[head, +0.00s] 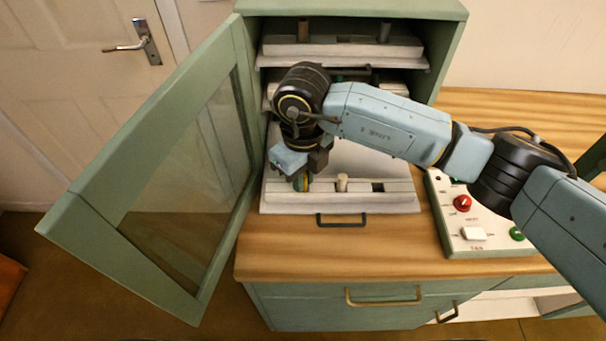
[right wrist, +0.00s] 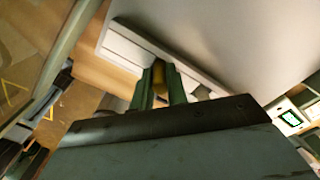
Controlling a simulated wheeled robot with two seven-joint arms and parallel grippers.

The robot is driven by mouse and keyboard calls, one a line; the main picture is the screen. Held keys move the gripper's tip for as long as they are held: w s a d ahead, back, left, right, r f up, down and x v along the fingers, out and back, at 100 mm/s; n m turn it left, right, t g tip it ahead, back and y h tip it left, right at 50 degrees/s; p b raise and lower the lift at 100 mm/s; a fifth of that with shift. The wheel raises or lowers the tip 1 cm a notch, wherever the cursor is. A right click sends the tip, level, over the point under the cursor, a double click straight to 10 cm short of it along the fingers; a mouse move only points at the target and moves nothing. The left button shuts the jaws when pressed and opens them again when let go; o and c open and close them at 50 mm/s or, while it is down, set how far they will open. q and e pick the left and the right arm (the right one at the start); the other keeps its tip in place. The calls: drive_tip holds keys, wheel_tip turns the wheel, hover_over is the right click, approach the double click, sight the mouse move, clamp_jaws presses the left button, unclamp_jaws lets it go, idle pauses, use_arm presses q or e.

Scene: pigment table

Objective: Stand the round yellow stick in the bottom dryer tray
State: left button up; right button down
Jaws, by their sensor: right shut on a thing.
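The bottom dryer tray (head: 395,207) is pulled out of the green cabinet, with its dark handle at the front. My right gripper (head: 302,184) is over the tray's left front part, pointing down. It is shut on the yellow stick (right wrist: 159,76), which shows between the green fingers in the right wrist view. The stick's lower end is at or close to the tray's slotted bar; I cannot tell whether it is seated. A pale stick (head: 342,182) stands in the bar just right of the gripper. A dark empty slot (head: 378,187) lies further right. My left gripper is out of view.
The cabinet's glazed door (head: 150,170) stands open at the left, close to the gripper. Upper trays (head: 340,48) are inside the cabinet, above and behind my wrist. A control panel (head: 470,225) with knobs sits on the wooden top at the right.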

drive_tip(key=c, duration=1.3)
unclamp_jaws()
drive_tip(key=shift+r, duration=0.1)
drive_tip(key=shift+r+p, duration=2.25)
drive_tip(key=shift+r, duration=1.7)
